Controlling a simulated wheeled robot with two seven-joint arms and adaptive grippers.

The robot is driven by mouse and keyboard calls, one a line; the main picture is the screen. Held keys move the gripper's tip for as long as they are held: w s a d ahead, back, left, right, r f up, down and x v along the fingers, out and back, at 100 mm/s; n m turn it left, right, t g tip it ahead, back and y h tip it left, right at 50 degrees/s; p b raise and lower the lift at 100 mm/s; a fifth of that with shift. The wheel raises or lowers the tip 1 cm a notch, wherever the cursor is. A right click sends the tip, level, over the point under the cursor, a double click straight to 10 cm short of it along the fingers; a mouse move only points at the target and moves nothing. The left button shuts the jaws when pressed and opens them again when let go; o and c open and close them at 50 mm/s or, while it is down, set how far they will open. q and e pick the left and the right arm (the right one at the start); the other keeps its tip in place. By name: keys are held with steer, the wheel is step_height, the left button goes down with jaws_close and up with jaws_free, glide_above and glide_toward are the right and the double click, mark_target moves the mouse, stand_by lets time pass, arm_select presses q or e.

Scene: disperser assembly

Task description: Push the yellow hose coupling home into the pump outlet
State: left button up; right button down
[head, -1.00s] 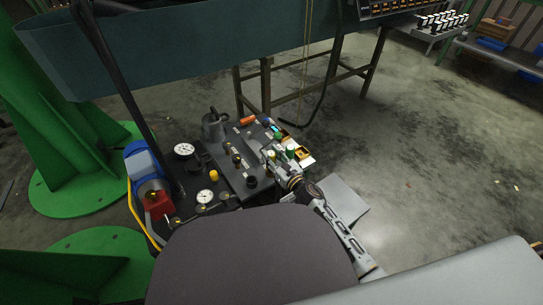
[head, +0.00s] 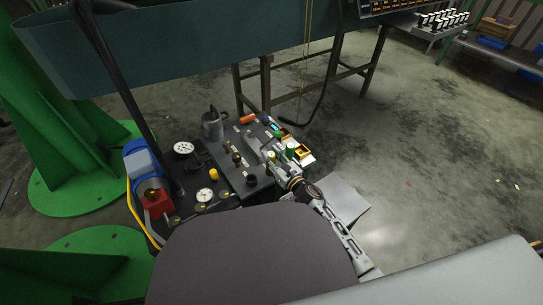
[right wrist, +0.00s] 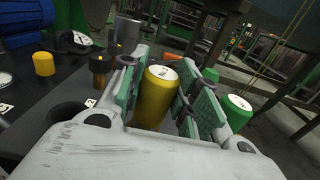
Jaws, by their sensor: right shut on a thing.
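My right gripper (head: 268,152) is over the dark panel in the head view. In the right wrist view its green-padded jaws (right wrist: 158,98) are shut on an upright yellow-gold cylinder (right wrist: 155,98) with a pale marked top. I cannot tell whether this is the hose coupling; its lower end is hidden by the gripper. A blue motor (head: 142,163) with a red block (head: 159,204) stands at the left of the panel in the head view, and a yellow hose (head: 131,209) curves down beside it. The pump outlet is not clearly seen. My left gripper is not in view.
The panel (head: 226,178) carries gauges (head: 183,148), a yellow cap (head: 213,174), a grey can (head: 212,126) and several small coloured parts. A green cylinder (right wrist: 236,111) stands close right of the jaws. Open floor (head: 420,170) lies to the right.

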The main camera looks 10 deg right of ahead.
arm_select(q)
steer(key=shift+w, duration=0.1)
arm_select(e)
steer(key=shift+f, duration=0.2)
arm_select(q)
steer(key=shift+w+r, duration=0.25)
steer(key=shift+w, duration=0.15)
arm_select(e)
steer(key=shift+f, duration=0.15)
steer(key=c, duration=1.4)
jaws_free()
steer(key=o, duration=0.4)
steer(key=shift+o, duration=0.2)
steer(key=shift+f, duration=0.15)
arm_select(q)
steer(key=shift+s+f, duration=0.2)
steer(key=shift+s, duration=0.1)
arm_select(e)
steer(key=v, duration=1.2)
